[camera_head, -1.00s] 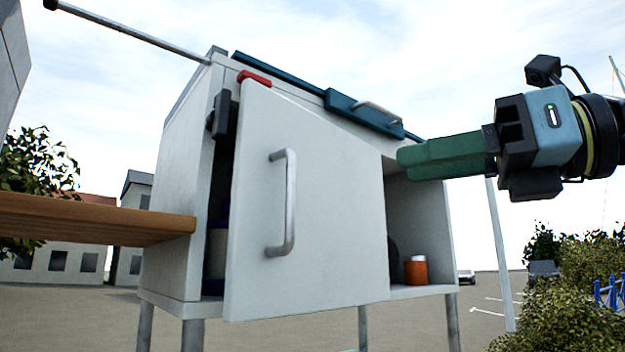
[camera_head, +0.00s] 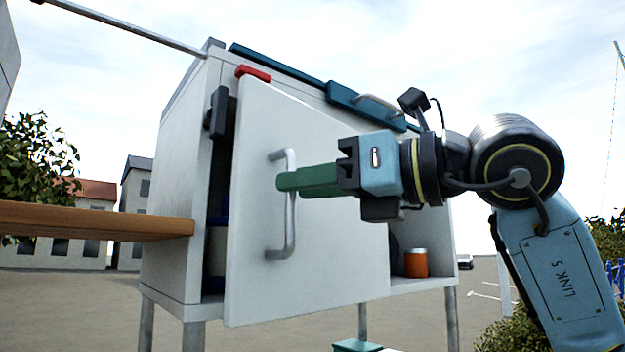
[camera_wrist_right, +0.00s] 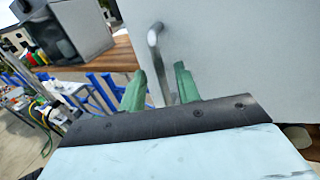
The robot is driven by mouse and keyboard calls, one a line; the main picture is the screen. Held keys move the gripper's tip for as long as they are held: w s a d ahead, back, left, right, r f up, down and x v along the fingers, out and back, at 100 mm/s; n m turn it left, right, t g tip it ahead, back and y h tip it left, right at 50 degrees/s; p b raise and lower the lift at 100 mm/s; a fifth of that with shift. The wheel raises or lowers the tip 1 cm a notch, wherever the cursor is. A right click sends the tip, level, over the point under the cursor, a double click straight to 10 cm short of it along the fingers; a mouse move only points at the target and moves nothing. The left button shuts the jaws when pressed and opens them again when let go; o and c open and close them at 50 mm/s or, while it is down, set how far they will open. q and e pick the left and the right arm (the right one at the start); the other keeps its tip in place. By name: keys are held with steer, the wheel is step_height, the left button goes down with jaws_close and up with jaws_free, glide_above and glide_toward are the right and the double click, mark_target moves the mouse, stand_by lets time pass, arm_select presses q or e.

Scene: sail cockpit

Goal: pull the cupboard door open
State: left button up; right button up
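The white cupboard door (camera_head: 330,240) stands ajar at the front of the cupboard (camera_head: 170,220), with dark gaps at its left side and an opening at its right. Its grey bar handle (camera_head: 290,230) is upright near the door's left edge, and shows in the right wrist view (camera_wrist_right: 153,42). My right gripper (camera_head: 284,181) has its green fingers level with the upper part of the handle. In the right wrist view the fingers (camera_wrist_right: 161,80) are apart, with the handle showing between them; contact cannot be told. My left gripper is in no view.
A wooden board (camera_head: 90,222) juts out left of the cupboard. An orange jar (camera_head: 415,263) stands inside at the right. A teal lid (camera_head: 365,106) with a handle lies on top, and a red piece (camera_head: 253,73) sits above the door.

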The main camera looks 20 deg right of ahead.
steer(key=shift+c, duration=0.4)
jaws_close()
steer(key=shift+s+d, duration=0.25)
